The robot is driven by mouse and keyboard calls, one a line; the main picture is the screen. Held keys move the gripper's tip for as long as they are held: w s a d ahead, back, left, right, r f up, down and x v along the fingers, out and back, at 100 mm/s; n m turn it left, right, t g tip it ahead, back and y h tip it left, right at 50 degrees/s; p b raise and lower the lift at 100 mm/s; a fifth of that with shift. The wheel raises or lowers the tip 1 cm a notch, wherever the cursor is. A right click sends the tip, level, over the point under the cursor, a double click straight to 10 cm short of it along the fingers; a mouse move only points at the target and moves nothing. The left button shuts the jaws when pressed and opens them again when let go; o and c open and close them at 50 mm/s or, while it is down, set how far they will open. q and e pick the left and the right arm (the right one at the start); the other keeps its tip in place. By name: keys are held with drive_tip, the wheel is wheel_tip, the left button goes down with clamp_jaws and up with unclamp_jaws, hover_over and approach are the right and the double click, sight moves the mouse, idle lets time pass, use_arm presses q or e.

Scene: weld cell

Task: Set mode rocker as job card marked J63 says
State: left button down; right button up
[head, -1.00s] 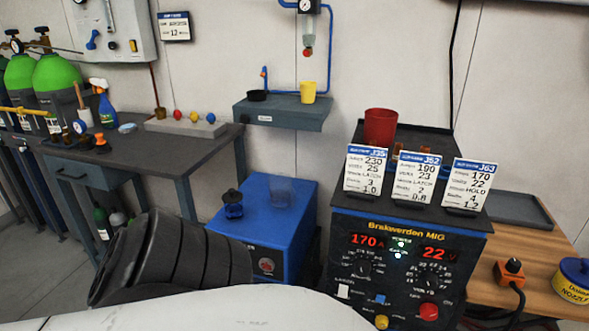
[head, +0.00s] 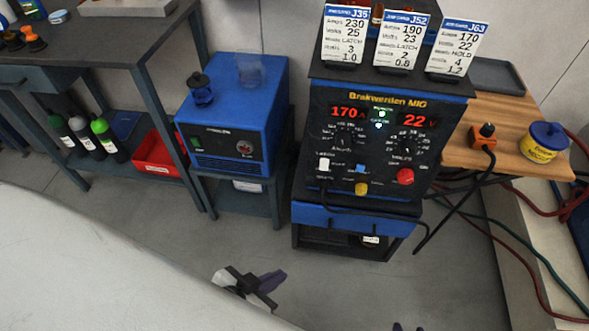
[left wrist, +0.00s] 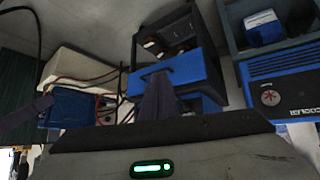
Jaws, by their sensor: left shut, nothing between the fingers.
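The job card J63 (head: 457,48) stands rightmost on top of the welder (head: 320,130). It reads 170, 22, HOLD, 4, 1.2. On the welder's front, a white rocker (head: 323,164) sits at lower left under a small label; I cannot tell which way it is tipped. The displays read 170 A and 22 V. My left gripper (head: 268,287) is shut and empty, low in front of the welder and apart from it; its fingers also show in the left wrist view (left wrist: 158,98). Purple tips at the bottom edge (head: 408,327) seem to be my right gripper.
Cards J35 (head: 347,35) and J52 (head: 405,40) stand beside J63. A blue switch (head: 360,168), yellow knob (head: 361,189) and red knob (head: 405,176) are near the rocker. A blue cooler (head: 235,110) stands left. Cables hang at right. The floor in front is clear.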

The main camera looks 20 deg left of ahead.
drive_tip(key=shift+s, duration=0.1)
drive_tip(key=o, duration=0.4)
drive_tip(key=shift+f, duration=0.15)
drive_tip(key=shift+c, duration=0.2)
drive_tip(key=shift+o, duration=0.2)
wheel_tip(320, 180, down, 2)
drive_tip(key=b, duration=0.2)
drive_tip(key=shift+f+b, duration=0.15)
drive_tip(key=shift+b, duration=0.2)
use_arm(q)
drive_tip(key=w+a+r+m+t+h+b, duration=0.1)
drive_tip(key=w+a+r+m+t+h, duration=0.1)
drive_tip(key=w+m, duration=0.4)
drive_tip(key=w+a+r+m+t+h+b, duration=0.1)
drive_tip(key=w+a+r+m+t+h, duration=0.2)
drive_tip(key=w+m, duration=0.4)
wheel_tip(320, 180, up, 2)
drive_tip(key=a+m+t, duration=0.1)
drive_tip(key=m, duration=0.6)
drive_tip(key=shift+a+r+m+h, duration=0.15)
drive_tip(key=shift+a+m+h, duration=0.15)
use_arm(e)
drive_tip(key=shift+w+a+f, duration=0.2)
drive_tip(key=shift+a+f, duration=0.05)
